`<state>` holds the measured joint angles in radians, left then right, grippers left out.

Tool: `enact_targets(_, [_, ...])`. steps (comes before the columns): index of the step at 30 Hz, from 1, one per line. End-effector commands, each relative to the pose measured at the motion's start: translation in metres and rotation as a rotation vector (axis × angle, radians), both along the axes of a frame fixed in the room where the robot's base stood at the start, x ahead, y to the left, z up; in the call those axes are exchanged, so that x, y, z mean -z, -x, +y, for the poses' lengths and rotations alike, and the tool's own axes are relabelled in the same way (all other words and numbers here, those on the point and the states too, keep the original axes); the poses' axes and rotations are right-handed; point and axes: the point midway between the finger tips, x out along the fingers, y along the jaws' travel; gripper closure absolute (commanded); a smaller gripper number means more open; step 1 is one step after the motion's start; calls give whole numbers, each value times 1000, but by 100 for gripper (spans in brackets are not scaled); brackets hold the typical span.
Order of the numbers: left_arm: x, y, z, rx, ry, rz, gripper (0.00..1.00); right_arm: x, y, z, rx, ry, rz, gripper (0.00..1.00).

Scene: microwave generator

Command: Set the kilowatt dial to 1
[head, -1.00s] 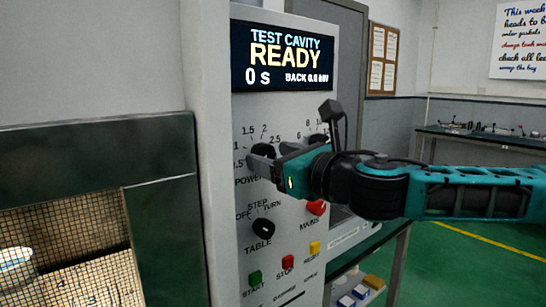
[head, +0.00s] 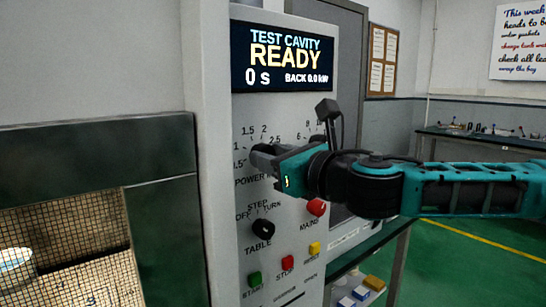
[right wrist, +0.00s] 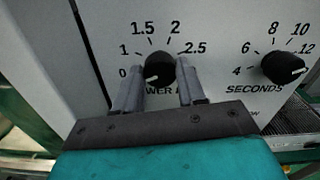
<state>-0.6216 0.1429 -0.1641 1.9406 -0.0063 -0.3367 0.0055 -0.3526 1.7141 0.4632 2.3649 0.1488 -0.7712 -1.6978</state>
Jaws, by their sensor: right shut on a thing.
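The kilowatt dial is a round black knob (right wrist: 159,68) marked POWER, on the pale front panel. Its scale shows 1, 1.5, 2 and 2.5, with a label starting with 0 at the lower left, partly hidden by a finger. A small white mark on the knob sits at its lower left, below the 1. My right gripper (right wrist: 160,78) is shut on this knob, one finger on each side. In the head view my right gripper (head: 262,158) covers most of the knob. My left gripper is not in view.
The SECONDS knob (right wrist: 283,67) is close on the right. Below are the black TABLE knob (head: 262,229), red MAINS knob (head: 316,207) and several coloured buttons. The display (head: 282,58) reads READY, 0 s. A mesh door (head: 80,235) stands at the left.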

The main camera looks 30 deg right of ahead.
Motion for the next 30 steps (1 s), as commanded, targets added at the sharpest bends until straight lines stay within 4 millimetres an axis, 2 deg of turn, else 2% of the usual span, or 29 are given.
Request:
enact_targets(13, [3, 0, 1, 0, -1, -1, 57, 0, 0, 0, 2, -81, 4, 91])
enact_targets(30, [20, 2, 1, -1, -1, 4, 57, 1, 0, -1, 1, -531, 39, 91])
